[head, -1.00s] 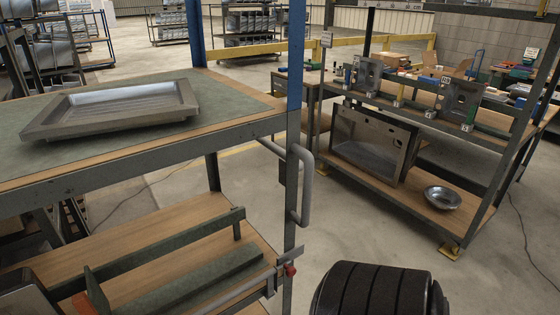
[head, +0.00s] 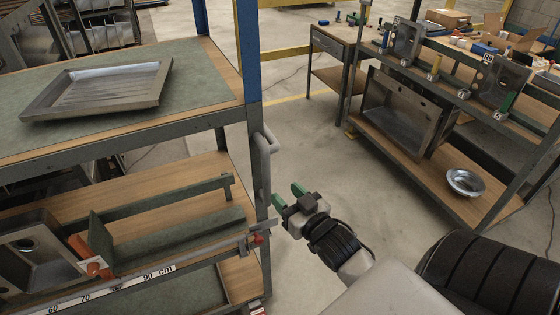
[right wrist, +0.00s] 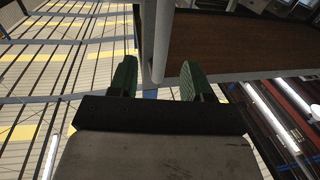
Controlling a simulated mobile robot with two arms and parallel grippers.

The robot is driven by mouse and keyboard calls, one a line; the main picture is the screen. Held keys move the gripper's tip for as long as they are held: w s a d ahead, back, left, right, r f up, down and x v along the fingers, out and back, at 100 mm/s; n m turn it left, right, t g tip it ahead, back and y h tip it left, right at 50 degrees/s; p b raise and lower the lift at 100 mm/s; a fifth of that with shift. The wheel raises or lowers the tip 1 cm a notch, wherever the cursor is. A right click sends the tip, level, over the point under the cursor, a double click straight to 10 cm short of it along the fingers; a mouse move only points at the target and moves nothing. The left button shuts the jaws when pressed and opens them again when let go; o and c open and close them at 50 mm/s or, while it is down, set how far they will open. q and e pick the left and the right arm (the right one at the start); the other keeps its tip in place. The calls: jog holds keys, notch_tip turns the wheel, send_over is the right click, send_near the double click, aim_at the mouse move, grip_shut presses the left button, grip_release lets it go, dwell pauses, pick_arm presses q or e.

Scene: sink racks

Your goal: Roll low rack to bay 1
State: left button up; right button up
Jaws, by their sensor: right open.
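The near rack (head: 228,105) stands at the left, with a blue corner post and a grey tubular handle (head: 266,160) on its right end. My right gripper (head: 287,194) is open, with green fingers pointing at the handle from just right of its lower part. In the right wrist view the handle (right wrist: 158,40) runs into the gap between the open fingers (right wrist: 157,76), closer to the left finger. I cannot tell whether it touches a finger. My left gripper is not in view. I cannot tell bay 1 from these frames.
A sink tray (head: 100,86) lies on the rack's top; a sink (head: 40,250) and a measuring rail (head: 150,272) are lower. Another rack (head: 405,170) with a steel bowl (head: 465,182) stands at the right. Bare floor (head: 310,140) lies between them.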

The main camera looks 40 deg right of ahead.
aim_at(269, 179)
jog(key=w+p, duration=0.2)
jog(key=w, duration=0.7)
jog(key=shift+w, duration=0.7)
jog(key=shift+f, duration=0.1)
grip_shut()
